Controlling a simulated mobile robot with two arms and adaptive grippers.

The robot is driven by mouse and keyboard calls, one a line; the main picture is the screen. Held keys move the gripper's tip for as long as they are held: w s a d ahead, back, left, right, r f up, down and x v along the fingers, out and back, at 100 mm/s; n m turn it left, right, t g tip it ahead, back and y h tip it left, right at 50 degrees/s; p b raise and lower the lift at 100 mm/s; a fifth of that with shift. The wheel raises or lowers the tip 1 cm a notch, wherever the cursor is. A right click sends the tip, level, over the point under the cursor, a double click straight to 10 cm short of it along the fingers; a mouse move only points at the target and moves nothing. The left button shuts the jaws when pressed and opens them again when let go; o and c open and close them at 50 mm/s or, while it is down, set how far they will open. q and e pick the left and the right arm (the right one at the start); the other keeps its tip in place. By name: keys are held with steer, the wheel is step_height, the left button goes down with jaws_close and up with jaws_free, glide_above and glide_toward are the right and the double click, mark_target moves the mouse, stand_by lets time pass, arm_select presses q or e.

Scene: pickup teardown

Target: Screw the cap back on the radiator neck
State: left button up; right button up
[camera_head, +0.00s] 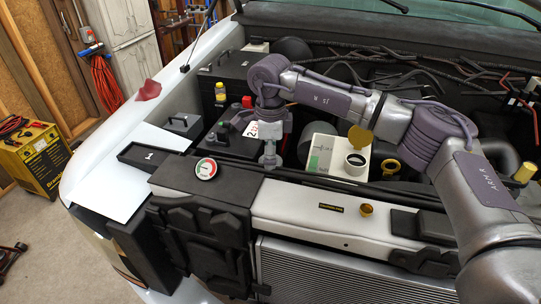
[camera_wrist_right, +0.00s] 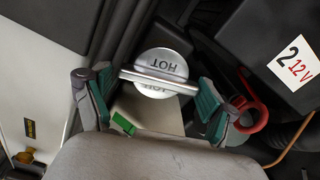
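The silver radiator cap (camera_wrist_right: 160,65) is round, with a raised bar across it and HOT lettering. In the right wrist view it sits between the two green-padded fingertips of my right gripper (camera_wrist_right: 155,88). The bar spans nearly the whole gap between the pads; firm contact on both sides is not clear. In the head view my right gripper (camera_head: 270,138) points down, with a small silver piece (camera_head: 269,159) directly below it, behind the radiator's black top cover. My left gripper is out of view.
A white reservoir (camera_head: 325,158) with a green label stands right of the gripper. A black battery (camera_head: 233,143) lies to the left. Hoses and cables run behind.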

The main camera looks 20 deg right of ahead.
steer(key=o, duration=0.4)
steer(key=c, duration=0.8)
steer(key=shift+o, duration=0.2)
steer(key=m+b, duration=0.1)
steer(key=m, duration=0.1)
steer(key=shift+f+m, duration=0.1)
steer(key=shift+m, duration=1.9)
steer(key=o, duration=1.2)
steer(key=shift+c, duration=0.2)
